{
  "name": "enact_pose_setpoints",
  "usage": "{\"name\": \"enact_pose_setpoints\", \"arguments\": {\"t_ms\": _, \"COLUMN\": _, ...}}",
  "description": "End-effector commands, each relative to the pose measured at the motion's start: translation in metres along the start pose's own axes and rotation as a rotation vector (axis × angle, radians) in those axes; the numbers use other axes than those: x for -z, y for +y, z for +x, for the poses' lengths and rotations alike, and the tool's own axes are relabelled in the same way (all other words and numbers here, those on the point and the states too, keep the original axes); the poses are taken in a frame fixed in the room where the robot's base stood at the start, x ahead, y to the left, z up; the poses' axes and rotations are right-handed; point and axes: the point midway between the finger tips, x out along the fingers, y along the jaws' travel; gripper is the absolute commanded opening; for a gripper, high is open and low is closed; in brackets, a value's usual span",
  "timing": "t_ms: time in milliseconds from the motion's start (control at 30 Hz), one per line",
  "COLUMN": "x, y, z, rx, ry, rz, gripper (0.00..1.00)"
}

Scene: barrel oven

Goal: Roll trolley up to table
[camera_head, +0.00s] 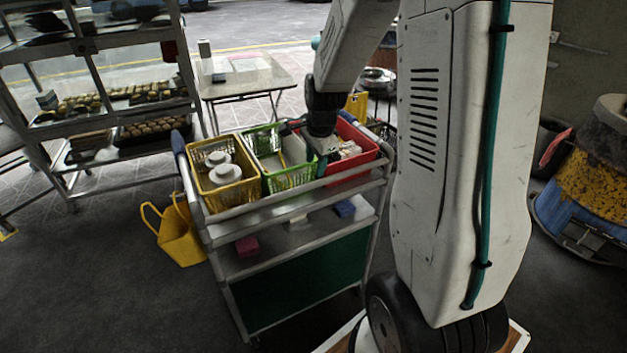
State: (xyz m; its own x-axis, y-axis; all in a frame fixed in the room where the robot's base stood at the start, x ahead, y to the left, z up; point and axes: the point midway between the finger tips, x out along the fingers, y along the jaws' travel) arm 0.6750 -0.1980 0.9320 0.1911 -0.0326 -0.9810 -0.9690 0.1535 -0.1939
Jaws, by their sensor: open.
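The trolley (293,268) stands left of my arm column, a metal frame with a green lower panel. Its top tray holds a yellow basket (230,197) with white round items, a green basket (291,180) and a red basket (372,149). My gripper (325,157) is open over the top tray, near the edge between the green and red baskets. Whether it touches the trolley or a basket I cannot tell. A table (250,76) with a light top stands behind the trolley, with a floor gap between them.
A metal rack (183,75) with trays of baked goods stands at the left. A yellow bag (178,236) lies on the floor beside the trolley's left side. A blue and yellow barrel (590,185) is at the right. Dark floor at the front left is clear.

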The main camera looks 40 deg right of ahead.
Motion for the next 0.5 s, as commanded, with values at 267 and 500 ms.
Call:
{"name": "enact_pose_setpoints", "arguments": {"t_ms": 267, "x": 0.003, "y": -0.001, "z": 0.037, "rx": -0.003, "ry": 0.001, "rz": 0.02, "gripper": 0.41}}
{"name": "enact_pose_setpoints", "arguments": {"t_ms": 500, "x": 0.003, "y": -0.001, "z": 0.071, "rx": -0.001, "ry": 0.0, "rz": 0.02, "gripper": 0.41}}
